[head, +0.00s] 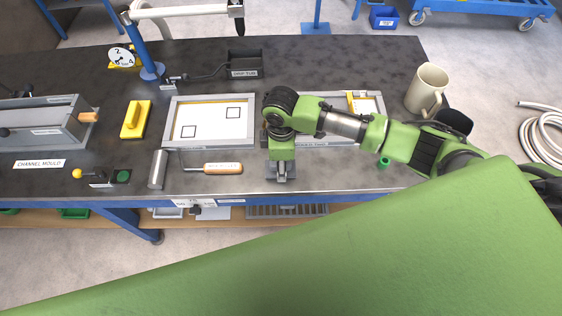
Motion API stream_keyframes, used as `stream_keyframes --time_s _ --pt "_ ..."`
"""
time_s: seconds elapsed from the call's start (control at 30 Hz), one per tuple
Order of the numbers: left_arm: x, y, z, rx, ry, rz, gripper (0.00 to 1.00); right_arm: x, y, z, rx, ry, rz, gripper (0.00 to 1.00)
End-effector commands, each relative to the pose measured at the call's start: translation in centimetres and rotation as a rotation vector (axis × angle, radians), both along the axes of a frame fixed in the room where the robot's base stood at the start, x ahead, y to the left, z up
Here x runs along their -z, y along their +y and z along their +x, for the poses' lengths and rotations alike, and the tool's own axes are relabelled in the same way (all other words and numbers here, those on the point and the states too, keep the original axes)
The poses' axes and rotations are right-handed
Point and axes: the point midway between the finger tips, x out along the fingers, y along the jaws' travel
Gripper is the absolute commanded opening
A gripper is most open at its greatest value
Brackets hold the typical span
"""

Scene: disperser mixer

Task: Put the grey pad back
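My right arm reaches in from the right, and its gripper (282,175) points down at the front edge of the dark bench, just right of the left framed board. Its fingers are small and seen from above, so I cannot tell whether they are open or hold anything. I cannot tell whether this block is the grey pad. The left framed board (210,98) shows two square outlines on a white sheet. My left gripper is not in view.
The right framed board (372,104) is partly hidden by my arm. A yellow handled block (135,120), a grey channel mould (45,120) and a black tub (245,65) stand on the bench. A beige mug (427,88) stands at the right end.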

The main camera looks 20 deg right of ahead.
Motion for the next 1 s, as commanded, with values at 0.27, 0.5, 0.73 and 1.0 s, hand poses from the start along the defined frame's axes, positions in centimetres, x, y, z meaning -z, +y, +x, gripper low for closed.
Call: stream_keyframes --time_s 0.27,0.5,0.73,1.0 --pt "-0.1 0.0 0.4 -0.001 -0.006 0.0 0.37 0.3 0.1 0.0 0.0 -0.001 0.001 0.24" --pt "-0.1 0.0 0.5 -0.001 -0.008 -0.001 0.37 0.5 0.0 0.0 0.0 0.0 0.001 0.58" --pt "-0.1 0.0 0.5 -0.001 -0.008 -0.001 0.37 0.5 0.0 0.0 0.0 0.0 0.001 0.58" --pt "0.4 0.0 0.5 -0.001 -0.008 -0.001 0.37 -1.7 0.1 0.1 0.0 -0.006 0.002 0.58"
